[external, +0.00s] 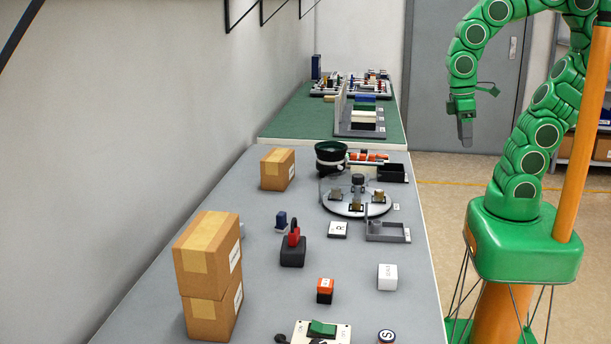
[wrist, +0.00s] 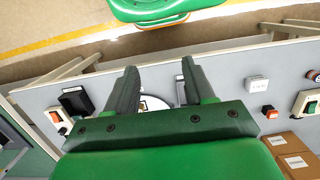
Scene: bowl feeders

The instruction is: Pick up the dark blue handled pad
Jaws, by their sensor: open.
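A small dark blue upright piece on a pale base (external: 282,221), which looks like the dark blue handled pad, stands on the grey table, left of the middle. It is small, so its handle shape is hard to make out. I cannot pick it out in the wrist view, where my gripper's palm and fingers cover much of the table. My gripper (external: 465,128) hangs high beyond the table's right edge, well apart from the pad. In the wrist view my gripper (wrist: 158,67) has its two fingers spread with nothing between them.
A black block with a red handle (external: 293,251) stands close to the pad. Cardboard boxes (external: 208,252) are stacked at the left. A round turntable (external: 340,204), a grey tray (external: 387,238) and a white block (external: 387,277) stand to the right. A green-topped table (external: 290,124) lies behind.

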